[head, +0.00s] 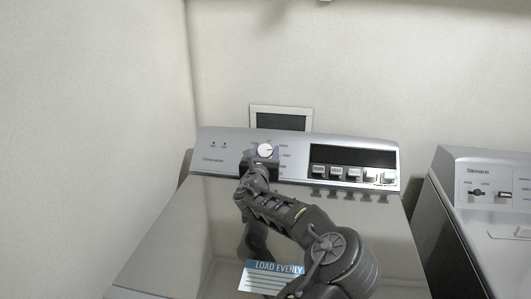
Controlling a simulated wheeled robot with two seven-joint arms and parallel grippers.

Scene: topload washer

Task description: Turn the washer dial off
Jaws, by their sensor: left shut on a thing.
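The washer (225,196) stands in the middle of the head view with its lid closed. My left gripper (266,154) is at the panel, shut on the dial. My right gripper is not in view.
A row of several buttons (344,171) sits below the dark display (352,155), right of the dial. A second machine (489,200) stands at the right across a narrow gap. Walls are close behind and left. A "LOAD EVENLY" label (262,268) lies on the lid.

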